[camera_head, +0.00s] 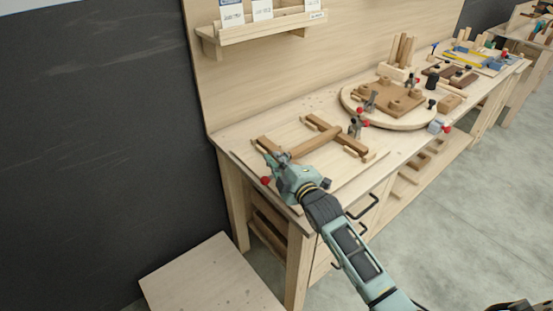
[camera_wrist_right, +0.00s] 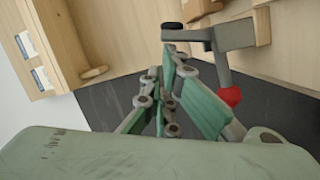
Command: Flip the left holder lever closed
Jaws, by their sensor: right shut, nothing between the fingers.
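The left holder lever shows in the head view as a red knob (camera_head: 266,180) at the left edge of the work board, just beside my right gripper (camera_head: 277,162). In the right wrist view, the grey lever (camera_wrist_right: 222,70) with its red knob (camera_wrist_right: 231,96) runs down along the right side of my gripper's fingers (camera_wrist_right: 168,72). The fingers are shut and empty. They are close to the lever; I cannot tell whether they touch it. The holder's black-tipped arm (camera_wrist_right: 174,32) lies near the wooden piece. My left gripper is not in view.
A wooden frame (camera_head: 316,141) lies on the board (camera_head: 335,180), with another grey holder (camera_head: 355,127) at its right. A round board (camera_head: 405,120) with clamps stands farther along the bench. A dark wall (camera_head: 90,150) is at the left.

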